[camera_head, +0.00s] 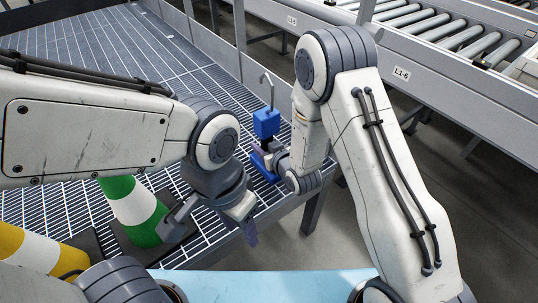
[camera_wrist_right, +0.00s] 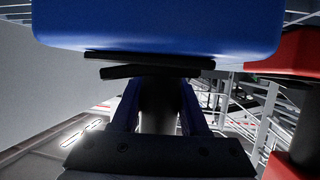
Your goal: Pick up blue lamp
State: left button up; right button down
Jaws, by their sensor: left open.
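The blue lamp (camera_head: 267,122) stands upright near the right edge of the grated platform, with a blue head, a thin grey hook on top and a blue base. My right gripper (camera_head: 268,153) is at its dark stem, between head and base. In the right wrist view the blue underside (camera_wrist_right: 160,30) fills the top, and the fingers of my right gripper (camera_wrist_right: 158,115) are on both sides of the dark stem, appearing closed on it. My left gripper (camera_head: 214,220) is open and empty, lower left of the lamp, near the green-and-white cone.
A red object (camera_wrist_right: 292,55) is beside the lamp in the wrist view. A roller conveyor (camera_head: 455,35) is beyond the platform at the right. The far grating (camera_head: 110,45) is clear.

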jog(key=shift+r, duration=0.2)
notch_tip(320, 180, up, 4)
jog(key=shift+r+p, duration=0.2)
jog(key=shift+p, duration=0.85)
jog(key=s+d+r+p, duration=0.5)
jog(key=d+r+p, duration=0.1)
jog(key=d, duration=0.4)
jog(key=shift+s+d+r+p, duration=0.15)
jog(key=shift+s+r+p, duration=0.1)
jog(key=shift+p, duration=0.45)
jog(key=shift+s+f, duration=0.1)
